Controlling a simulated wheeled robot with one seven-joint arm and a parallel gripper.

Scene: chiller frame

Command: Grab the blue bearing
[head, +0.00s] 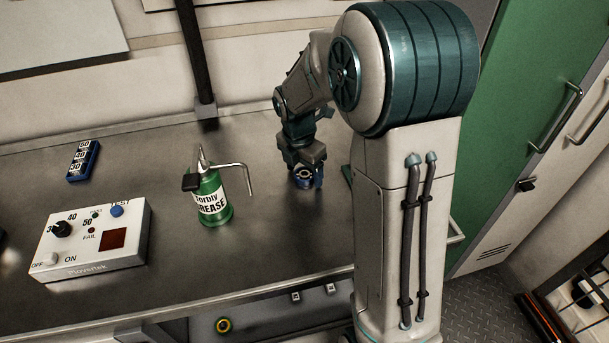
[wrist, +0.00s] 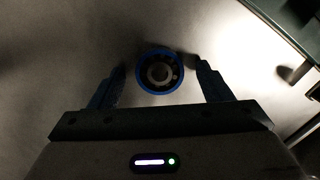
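The blue bearing (wrist: 160,70) shows in the wrist view as a blue ring with a dark and grey centre, on the grey worktop. My gripper (wrist: 159,68) is open, with one finger on each side of the bearing. A gap shows between each fingertip and the ring. In the head view my gripper (head: 305,178) points down at the worktop, right of the green grease can. The bearing (head: 303,175) is partly hidden there by my gripper. I cannot tell the exact height of the fingers over the worktop.
A green grease can (head: 212,200) with a bent spout stands left of my gripper. A white test box (head: 92,240) and a blue numbered block (head: 83,160) lie farther left on the worktop (head: 150,150). A dark post (head: 198,60) rises behind.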

